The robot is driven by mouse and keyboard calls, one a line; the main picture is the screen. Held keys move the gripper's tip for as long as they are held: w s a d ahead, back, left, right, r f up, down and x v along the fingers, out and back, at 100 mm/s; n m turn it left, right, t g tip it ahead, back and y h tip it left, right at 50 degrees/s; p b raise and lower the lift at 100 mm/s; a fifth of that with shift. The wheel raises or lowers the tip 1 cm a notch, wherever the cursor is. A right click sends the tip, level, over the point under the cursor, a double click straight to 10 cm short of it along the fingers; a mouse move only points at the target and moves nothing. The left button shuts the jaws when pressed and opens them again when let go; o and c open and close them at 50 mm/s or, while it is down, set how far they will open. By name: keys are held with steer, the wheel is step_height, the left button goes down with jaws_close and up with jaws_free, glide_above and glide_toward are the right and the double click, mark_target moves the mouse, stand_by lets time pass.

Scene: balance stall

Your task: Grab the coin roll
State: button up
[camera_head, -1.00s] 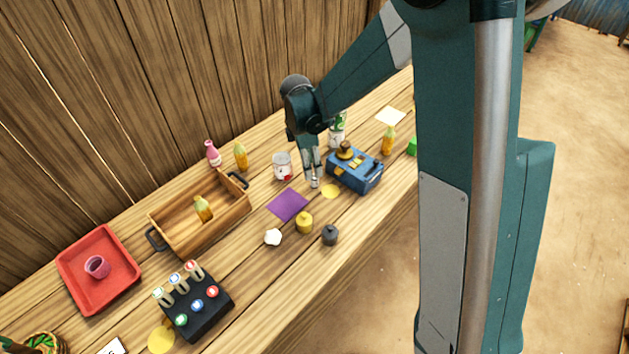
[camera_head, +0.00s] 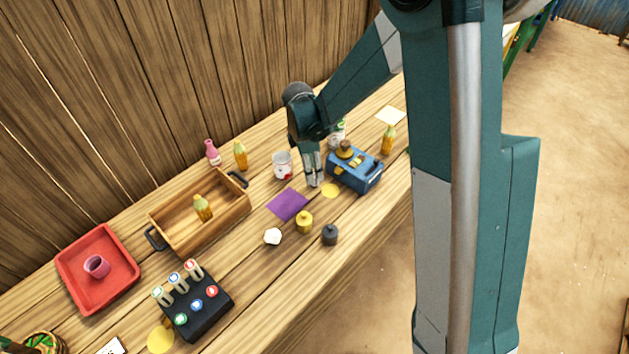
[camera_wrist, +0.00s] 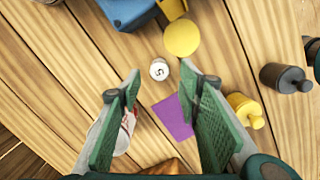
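The coin roll (camera_wrist: 159,69), a small pale upright cylinder with a "5" on its top face, stands on the wooden counter in the wrist view. My gripper (camera_wrist: 160,84) is open and empty. Its two green-padded fingers are apart, pointing down at the counter, and the roll shows in the gap just beyond the fingertips. In the head view my gripper (camera_head: 314,180) is low over the counter beside the blue box; the roll cannot be made out clearly there.
Close around are the blue box (camera_head: 354,170), a yellow disc (camera_wrist: 181,38), a purple cloth (camera_wrist: 173,118), a white-and-red can (camera_head: 282,165), a yellow weight (camera_wrist: 245,109) and a dark weight (camera_wrist: 286,77). A wooden tray (camera_head: 178,241) stands to the left.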

steer(key=shift+w+d+f+b, duration=0.1)
steer(key=shift+d+f+b, duration=0.15)
steer(key=shift+f, duration=1)
steer(key=shift+w+d+f+b, duration=0.15)
steer(key=shift+d+f, duration=0.1)
steer(key=shift+f, duration=1)
steer(key=shift+s, duration=0.15)
steer(key=shift+c, duration=0.5)
steer(key=c, duration=1)
